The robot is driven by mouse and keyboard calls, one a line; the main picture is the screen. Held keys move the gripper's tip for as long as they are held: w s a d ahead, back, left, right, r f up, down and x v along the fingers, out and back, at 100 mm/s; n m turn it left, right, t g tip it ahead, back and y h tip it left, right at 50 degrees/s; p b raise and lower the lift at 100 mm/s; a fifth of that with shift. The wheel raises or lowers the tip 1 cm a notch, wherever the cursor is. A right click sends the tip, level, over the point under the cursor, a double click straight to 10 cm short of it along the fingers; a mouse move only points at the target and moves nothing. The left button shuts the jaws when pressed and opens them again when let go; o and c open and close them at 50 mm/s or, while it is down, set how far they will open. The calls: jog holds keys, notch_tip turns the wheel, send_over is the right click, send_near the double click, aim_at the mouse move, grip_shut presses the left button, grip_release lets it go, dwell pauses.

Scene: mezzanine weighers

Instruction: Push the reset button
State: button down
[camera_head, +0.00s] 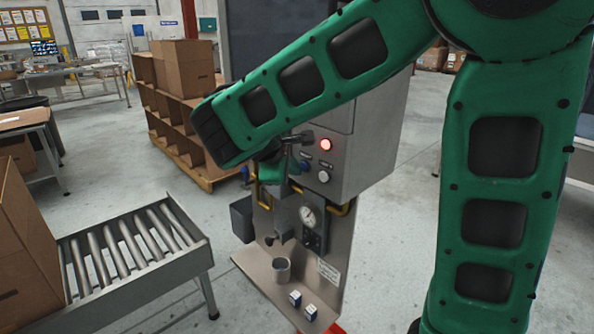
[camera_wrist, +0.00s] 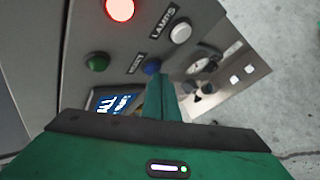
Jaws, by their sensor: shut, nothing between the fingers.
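The control box (camera_head: 372,140) stands on the steel panel, with its button face toward my arm. In the wrist view a blue button (camera_wrist: 152,66) sits beside a small dark label (camera_wrist: 135,63) that seems to read RESET. My gripper (camera_wrist: 156,80) is shut and empty. Its green fingertips point at the blue button and overlap its lower edge in the picture; I cannot tell whether they touch it. The blue button also shows in the head view (camera_head: 304,166). My arm hides part of the box there.
On the same face are a lit red lamp (camera_wrist: 120,8), a white button (camera_wrist: 181,33) by a LAMPS label, a green button (camera_wrist: 97,62) and a small screen (camera_wrist: 112,103). A gauge (camera_head: 309,217) is below. A roller conveyor (camera_head: 135,255) stands at left.

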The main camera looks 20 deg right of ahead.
jog(key=shift+d, duration=0.3)
jog(key=shift+a, duration=0.15)
dwell(0.5)
jog(key=shift+s+a, duration=0.2)
jog(key=shift+a, duration=0.5)
jog(key=a, duration=0.1)
jog(key=s+a, duration=0.1)
jog(key=a, duration=0.2)
jog(key=shift+s+a, duration=0.25)
jog(key=shift+a, duration=0.15)
dwell(0.5)
